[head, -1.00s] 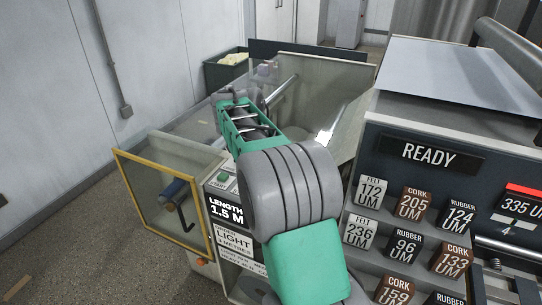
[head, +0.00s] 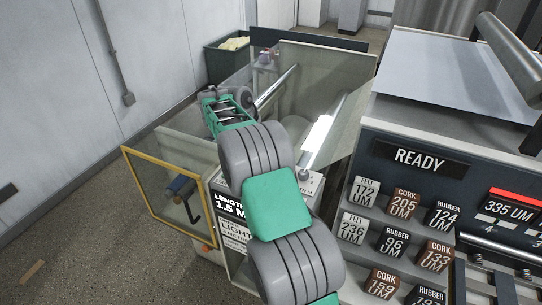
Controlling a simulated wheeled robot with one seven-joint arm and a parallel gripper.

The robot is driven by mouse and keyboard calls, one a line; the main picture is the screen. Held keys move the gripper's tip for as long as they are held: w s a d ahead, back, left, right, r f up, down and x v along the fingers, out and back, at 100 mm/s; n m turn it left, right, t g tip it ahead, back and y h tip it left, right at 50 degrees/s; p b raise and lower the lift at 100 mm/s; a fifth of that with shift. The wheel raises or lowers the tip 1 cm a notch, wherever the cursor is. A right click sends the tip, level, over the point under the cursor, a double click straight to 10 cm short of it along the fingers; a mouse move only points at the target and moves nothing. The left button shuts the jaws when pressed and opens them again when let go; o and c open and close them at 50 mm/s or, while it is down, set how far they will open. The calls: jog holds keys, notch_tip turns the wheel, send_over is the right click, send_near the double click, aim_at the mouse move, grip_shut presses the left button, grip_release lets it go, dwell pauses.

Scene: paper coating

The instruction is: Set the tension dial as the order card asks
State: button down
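The order card (head: 235,237) is on the front of the machine at lower left. It reads "LIGHT", and its lower lines are partly hidden by my arm. A black panel (head: 229,205) above it reads "LENGTH" and what looks like 1.5 M. I cannot make out the tension dial in this view. My gripper (head: 214,98) is at the far end of my green and grey arm, over the left part of the machine near a metal roller. Its fingers are too small and covered to show whether it is open or shut.
A yellow-framed clear guard door (head: 148,206) stands open at left, with a crank handle (head: 190,205) behind it. A "READY" display (head: 419,158) and shelves of marked felt, cork and rubber blocks (head: 396,240) are at right. A dark bin (head: 229,55) stands behind.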

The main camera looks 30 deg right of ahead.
dwell(0.3)
jog(key=c, duration=1)
grip_release()
jog(key=shift+o, duration=0.2)
jog(key=p+v, duration=0.3)
jog(key=v, duration=0.5)
jog(key=shift+p, duration=0.3)
jog(key=shift+d, duration=0.15)
